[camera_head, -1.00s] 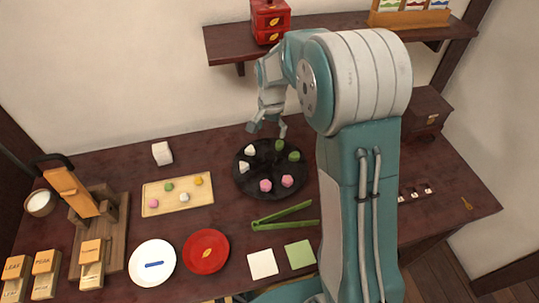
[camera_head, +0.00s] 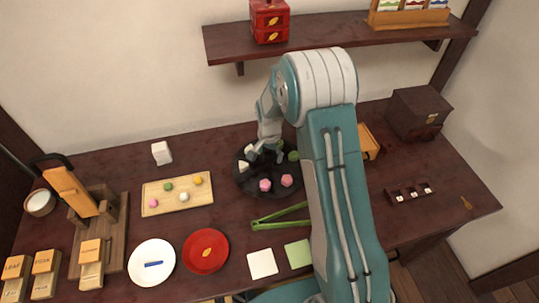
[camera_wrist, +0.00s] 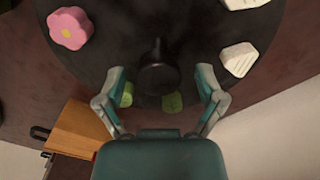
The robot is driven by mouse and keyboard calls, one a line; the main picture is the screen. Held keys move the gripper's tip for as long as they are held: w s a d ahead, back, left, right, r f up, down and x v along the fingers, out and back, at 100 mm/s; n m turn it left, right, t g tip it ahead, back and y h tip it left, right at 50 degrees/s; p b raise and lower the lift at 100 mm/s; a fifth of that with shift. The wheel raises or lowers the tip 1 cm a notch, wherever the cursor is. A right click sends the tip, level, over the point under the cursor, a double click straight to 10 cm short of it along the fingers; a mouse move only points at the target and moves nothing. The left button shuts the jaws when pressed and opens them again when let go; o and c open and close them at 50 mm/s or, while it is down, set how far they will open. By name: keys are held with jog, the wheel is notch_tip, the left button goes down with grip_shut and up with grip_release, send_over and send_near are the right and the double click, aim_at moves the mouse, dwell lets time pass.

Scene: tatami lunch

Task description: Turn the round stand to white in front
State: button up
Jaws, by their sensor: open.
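The round stand (camera_head: 249,182) is a black disc on the table, with a dark centre knob (camera_wrist: 158,78) in the wrist view. In the head view, two pink sweets (camera_head: 265,185) are on its near side, white sweets (camera_head: 244,166) at its left, and a green sweet (camera_head: 293,155) at its far right. The wrist view shows a pink flower sweet (camera_wrist: 70,27), a white triangular sweet (camera_wrist: 238,58) and two green sweets partly behind the fingers. My gripper (camera_wrist: 160,72) is open over the stand, its fingertips on either side of the knob, apart from it.
Green tongs (camera_head: 280,215) lie just in front. A red plate (camera_head: 222,262) and a white plate (camera_head: 138,270) are nearer. A shelf (camera_head: 340,47) hangs behind.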

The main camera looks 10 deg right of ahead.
jog(key=shift+f, duration=0.15)
grip_shut()
jog(key=shift+n, duration=12)
